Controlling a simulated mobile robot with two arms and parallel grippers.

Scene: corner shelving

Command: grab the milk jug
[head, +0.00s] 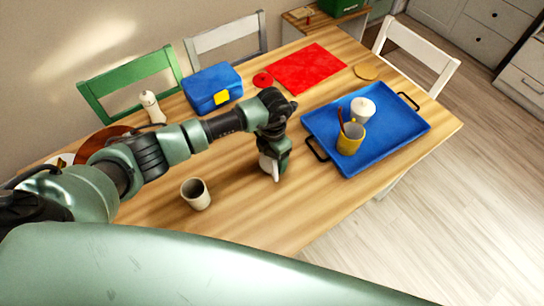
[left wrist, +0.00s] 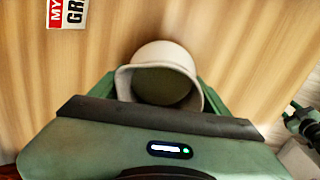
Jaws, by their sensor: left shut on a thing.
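The milk jug is a cream-white round vessel that shows from above in the left wrist view (left wrist: 166,50), with a dark inside and a lip or handle toward the left. In the head view only a white part of the jug (head: 264,166) shows beside my gripper, at the middle of the table. My left gripper (head: 274,168) points down and is shut on the jug; in the left wrist view its green fingers (left wrist: 160,92) lie on both sides of it. The jug's lower part is hidden.
A beige cup (head: 196,194) stands to the left on the wooden table (head: 265,225). A blue box (head: 205,92) and red mat (head: 308,68) lie behind.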

